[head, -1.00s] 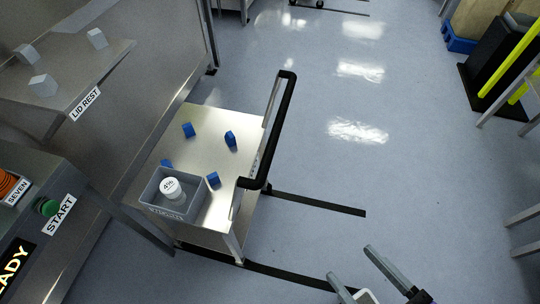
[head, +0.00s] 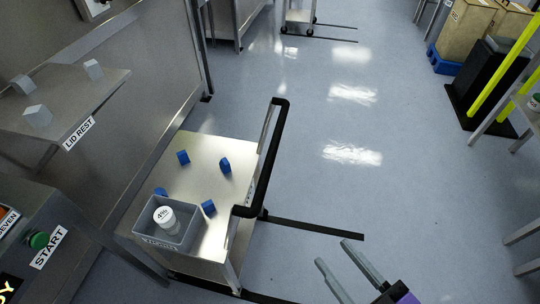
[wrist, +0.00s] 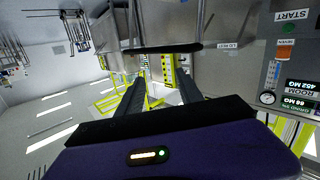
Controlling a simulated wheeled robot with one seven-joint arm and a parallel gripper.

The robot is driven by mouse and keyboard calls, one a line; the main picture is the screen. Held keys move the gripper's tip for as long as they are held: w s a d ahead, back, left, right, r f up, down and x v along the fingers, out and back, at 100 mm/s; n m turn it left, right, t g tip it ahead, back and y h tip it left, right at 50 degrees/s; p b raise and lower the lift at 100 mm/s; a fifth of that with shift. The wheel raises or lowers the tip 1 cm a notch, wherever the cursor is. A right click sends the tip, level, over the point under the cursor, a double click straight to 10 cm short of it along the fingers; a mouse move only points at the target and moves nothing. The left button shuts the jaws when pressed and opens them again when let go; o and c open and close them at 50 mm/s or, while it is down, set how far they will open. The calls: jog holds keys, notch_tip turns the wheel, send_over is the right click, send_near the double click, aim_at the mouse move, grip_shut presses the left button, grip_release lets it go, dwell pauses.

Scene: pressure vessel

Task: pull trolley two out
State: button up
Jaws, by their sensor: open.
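A trolley (head: 225,150) with a bare steel top stands at left centre against a steel cabinet. Its black handle (head: 266,160) runs along its right side. Several blue blocks and a grey bin (head: 183,240) holding a white-lidded jar (head: 165,219) are on it. I cannot read a trolley number. My gripper (head: 333,253) is open and empty, right of and nearer than the handle, apart from it in the picture. In the wrist view, my gripper (wrist: 160,82) has its fingers spread, pointing toward a black bar (wrist: 160,48) that looks like the handle.
The floor right of the handle is clear. Another trolley (head: 300,18) stands at the back. Crates and a black stand (head: 490,80) with yellow poles are at far right. A START panel (head: 42,242) is at left.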

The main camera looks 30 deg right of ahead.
aim_at(273, 149)
jog(key=shift+w+d+f+n+t+p, duration=0.2)
jog(key=shift+w+d+f+n+t, duration=0.5)
jog(key=shift+w+n, duration=3.15)
jog(key=shift+w+d+f+n+t+p, duration=0.2)
jog(key=shift+w+d+n, duration=1.1)
jog(key=shift+w, duration=5.2)
jog(key=shift+w+d+f+n+t+p, duration=0.15)
jog(key=shift+w+d+f+n+t, duration=0.55)
jog(key=shift+w+n, duration=3.15)
jog(key=w+m, duration=0.2)
jog(key=shift+w+d+r+m, duration=0.2)
jog(key=shift+w+m, duration=0.1)
grip_shut()
